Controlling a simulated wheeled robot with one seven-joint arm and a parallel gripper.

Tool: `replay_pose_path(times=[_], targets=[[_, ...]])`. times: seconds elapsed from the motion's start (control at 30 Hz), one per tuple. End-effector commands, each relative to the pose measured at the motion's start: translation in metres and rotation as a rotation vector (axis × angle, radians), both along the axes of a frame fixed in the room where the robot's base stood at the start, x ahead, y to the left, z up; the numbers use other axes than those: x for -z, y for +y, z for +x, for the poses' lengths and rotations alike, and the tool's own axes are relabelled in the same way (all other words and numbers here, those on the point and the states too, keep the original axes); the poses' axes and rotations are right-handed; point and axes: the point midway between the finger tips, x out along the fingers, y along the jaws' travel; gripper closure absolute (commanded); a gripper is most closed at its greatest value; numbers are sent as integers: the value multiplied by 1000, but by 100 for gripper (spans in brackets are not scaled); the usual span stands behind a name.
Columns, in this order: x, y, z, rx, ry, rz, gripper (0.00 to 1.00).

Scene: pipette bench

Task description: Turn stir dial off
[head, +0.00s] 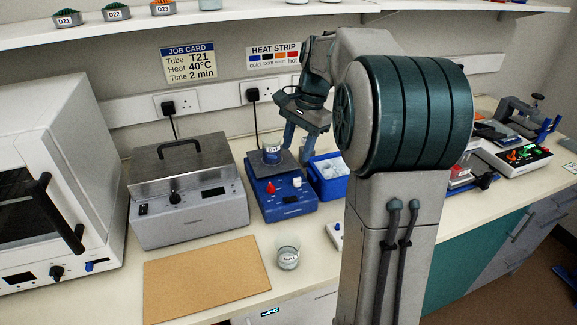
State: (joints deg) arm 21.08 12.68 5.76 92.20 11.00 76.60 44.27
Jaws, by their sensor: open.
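A blue stirrer unit (284,207) with a dark top plate stands on the bench at the middle. Its front has a red dial (271,188) at left and a white dial (297,182) at right. I cannot read their markings, so which one is the stir dial is unclear. A labelled vessel (272,154) stands on the plate. My gripper (297,149) is open and empty, above the unit's right back side. It points down and is apart from both dials.
A blue bin (328,180) with pale items stands right of the stirrer. A grey lidded bath (185,214) is at left. A small glass beaker (288,252) and a brown board (205,283) lie in front. My arm hides part of the bench at right.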

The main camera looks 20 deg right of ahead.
Motion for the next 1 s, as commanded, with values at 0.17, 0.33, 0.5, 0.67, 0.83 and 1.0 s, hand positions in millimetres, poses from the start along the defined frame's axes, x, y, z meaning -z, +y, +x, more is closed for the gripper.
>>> replay_pose_path(times=[0.17,0.33,0.5,0.67,0.83,1.0], targets=[[16,-46,45,242,90,100,56],[28,-76,66,392,148,164,56],[34,-88,74,453,175,190,56],[47,-83,74,460,180,194,56],[78,-70,73,459,182,194,56],[112,-56,73,458,182,193,56]])
